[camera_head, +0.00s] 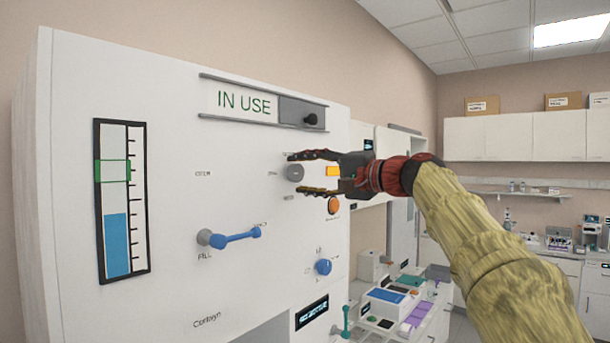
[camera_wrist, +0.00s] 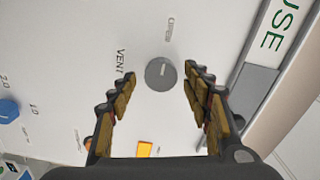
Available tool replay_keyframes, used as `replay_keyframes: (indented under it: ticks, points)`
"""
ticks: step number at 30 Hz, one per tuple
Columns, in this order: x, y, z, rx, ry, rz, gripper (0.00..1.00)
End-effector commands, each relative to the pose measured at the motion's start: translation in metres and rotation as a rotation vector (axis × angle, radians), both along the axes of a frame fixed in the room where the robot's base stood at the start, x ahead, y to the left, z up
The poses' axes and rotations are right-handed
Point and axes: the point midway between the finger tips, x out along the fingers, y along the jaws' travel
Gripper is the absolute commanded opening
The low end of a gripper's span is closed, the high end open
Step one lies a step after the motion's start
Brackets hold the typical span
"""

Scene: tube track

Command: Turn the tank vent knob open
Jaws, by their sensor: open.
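The vent knob (camera_head: 295,173) is a round grey knob on the white tank panel (camera_head: 175,285), below the "IN USE" sign. In the wrist view the knob (camera_wrist: 161,73) shows a short light mark on its face, with the word "VENT" to its left and smaller lettering above it. My gripper (camera_head: 318,173) is open, one finger above and one below the knob's height in the head view. In the wrist view my gripper's fingertips (camera_wrist: 160,75) lie on either side of the knob, with visible gaps. I cannot tell how far the fingertips are from the panel.
The "IN USE" sign (camera_head: 244,103) with its grey slider sits above the knob. An orange button (camera_head: 333,205), a blue fill lever (camera_head: 236,237) and a blue knob (camera_head: 323,267) are lower on the panel. A level gauge (camera_head: 117,243) is at left. Lab benches stand behind at right.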

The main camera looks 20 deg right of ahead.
Motion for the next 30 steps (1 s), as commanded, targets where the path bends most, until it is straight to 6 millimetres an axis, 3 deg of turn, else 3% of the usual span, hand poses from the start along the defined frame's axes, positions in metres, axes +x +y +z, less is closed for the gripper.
replay_keyframes:
  ticks: [11, 24, 30]
  points:
    - [-0.005, -0.004, 0.001, 0.001, -0.001, -0.002, 0.51]
    - [-0.070, -0.052, 0.001, 0.000, -0.002, -0.005, 0.51]
    - [-0.091, -0.067, 0.000, 0.000, 0.000, -0.002, 0.51]
